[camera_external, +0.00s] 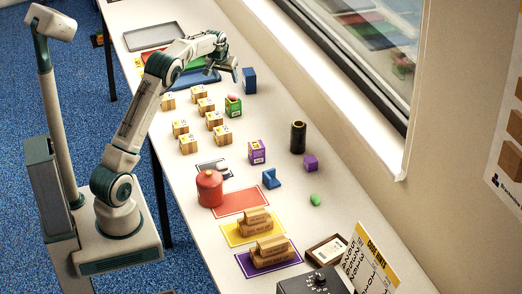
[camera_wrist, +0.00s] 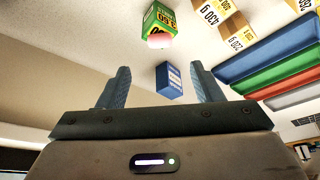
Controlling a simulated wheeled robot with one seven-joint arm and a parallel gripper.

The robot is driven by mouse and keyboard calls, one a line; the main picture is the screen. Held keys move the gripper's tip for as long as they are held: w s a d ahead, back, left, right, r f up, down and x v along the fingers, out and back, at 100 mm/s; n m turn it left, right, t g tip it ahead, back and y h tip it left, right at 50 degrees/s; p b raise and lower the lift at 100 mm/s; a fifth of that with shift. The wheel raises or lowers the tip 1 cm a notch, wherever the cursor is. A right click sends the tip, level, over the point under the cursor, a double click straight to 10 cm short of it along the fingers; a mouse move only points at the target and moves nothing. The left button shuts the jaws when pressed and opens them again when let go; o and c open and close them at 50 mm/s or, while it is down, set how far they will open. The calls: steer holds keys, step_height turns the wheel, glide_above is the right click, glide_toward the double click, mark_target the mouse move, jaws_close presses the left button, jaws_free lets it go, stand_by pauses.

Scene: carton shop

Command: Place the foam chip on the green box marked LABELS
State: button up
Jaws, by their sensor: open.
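The green box (camera_external: 234,110) stands on the table beyond the rows of wooden blocks; its yellow-and-white label is too small to read. A small pink rounded piece, which looks like the foam chip (camera_external: 233,97), rests on its top. In the wrist view the green box (camera_wrist: 158,20) is at the top centre, with the pale pink chip (camera_wrist: 159,41) against its top face. My gripper (camera_external: 222,73) is open and empty, above the table behind the green box and apart from it. Its two fingers also show spread in the wrist view (camera_wrist: 160,70).
A blue box (camera_external: 249,80) stands close to my gripper. Several wooden blocks (camera_external: 206,105) stand left of the green box. Coloured trays (camera_external: 195,78) lie behind. A purple box (camera_external: 257,152), black cylinder (camera_external: 298,137), red canister (camera_external: 209,188) and green blob (camera_external: 315,199) are nearer.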

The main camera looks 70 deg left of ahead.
steer(key=shift+s+d+r, duration=0.1)
steer(key=shift+r, duration=0.2)
steer(key=s+d+r+m+h, duration=0.1)
steer(key=s+d+r, duration=0.2)
steer(key=d, duration=0.7)
steer(key=s+d+r+m+h, duration=0.1)
steer(key=s+d+r+m, duration=0.2)
steer(key=d, duration=0.7)
steer(key=s+d+r, duration=0.3)
steer(key=d+r, duration=0.1)
steer(key=d, duration=0.5)
steer(key=s+d+f+m, duration=0.2)
steer(key=s+d, duration=0.6)
steer(key=s, duration=0.2)
steer(key=s+d+f+m+h, duration=0.1)
steer(key=s+d+f+m, duration=0.2)
steer(key=s+d, duration=0.5)
steer(key=s, duration=0.2)
steer(key=shift+s+d, duration=0.35)
steer(key=shift+s, duration=0.05)
